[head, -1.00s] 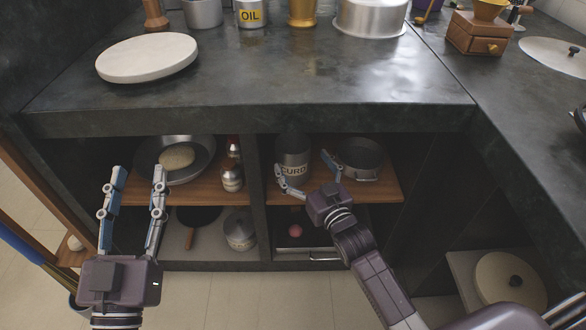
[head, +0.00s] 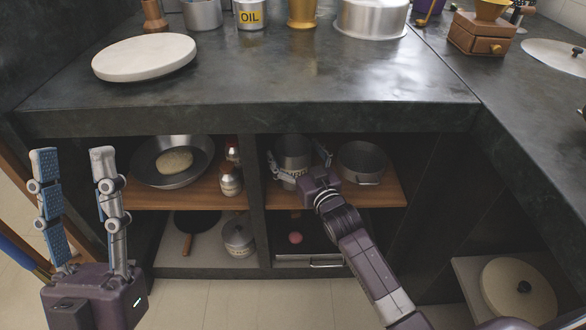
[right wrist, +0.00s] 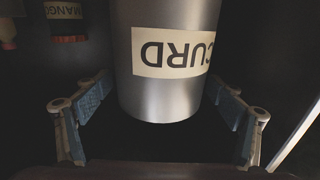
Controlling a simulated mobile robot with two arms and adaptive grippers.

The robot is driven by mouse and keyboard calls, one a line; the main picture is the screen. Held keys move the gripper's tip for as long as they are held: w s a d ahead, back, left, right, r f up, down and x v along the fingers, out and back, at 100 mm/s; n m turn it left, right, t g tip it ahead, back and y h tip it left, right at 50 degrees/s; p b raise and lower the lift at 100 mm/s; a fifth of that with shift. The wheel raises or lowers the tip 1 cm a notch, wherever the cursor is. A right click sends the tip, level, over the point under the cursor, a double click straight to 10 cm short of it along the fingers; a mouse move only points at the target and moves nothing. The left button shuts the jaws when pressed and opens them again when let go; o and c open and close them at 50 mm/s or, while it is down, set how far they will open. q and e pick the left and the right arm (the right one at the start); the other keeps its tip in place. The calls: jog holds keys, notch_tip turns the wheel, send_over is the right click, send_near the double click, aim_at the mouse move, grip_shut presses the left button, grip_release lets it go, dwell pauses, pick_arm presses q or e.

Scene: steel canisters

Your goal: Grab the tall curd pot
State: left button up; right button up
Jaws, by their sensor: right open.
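The tall curd pot (head: 292,152) is a steel canister standing on the wooden shelf of the right-hand cabinet opening. Its CURD label faces my right gripper, and it appears upside down in the right wrist view (right wrist: 168,95). My right gripper (head: 299,167) is open in front of the pot. In the right wrist view its fingers (right wrist: 160,108) lie to either side of the pot's end, with gaps visible between pads and pot. My left gripper (head: 75,165) is open and empty at the far left, in front of the cabinet.
A grey pan (head: 361,162) stands just right of the pot on the same shelf (head: 392,192). The dark countertop (head: 290,95) overhangs the shelf, and a divider (head: 257,210) stands to the left.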

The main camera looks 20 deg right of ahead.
jog(key=shift+w, duration=0.25)
jog(key=shift+c, duration=0.4)
jog(key=c, duration=2)
jog(key=shift+r, duration=0.1)
jog(key=shift+c, duration=0.5)
jog(key=shift+r, duration=0.15)
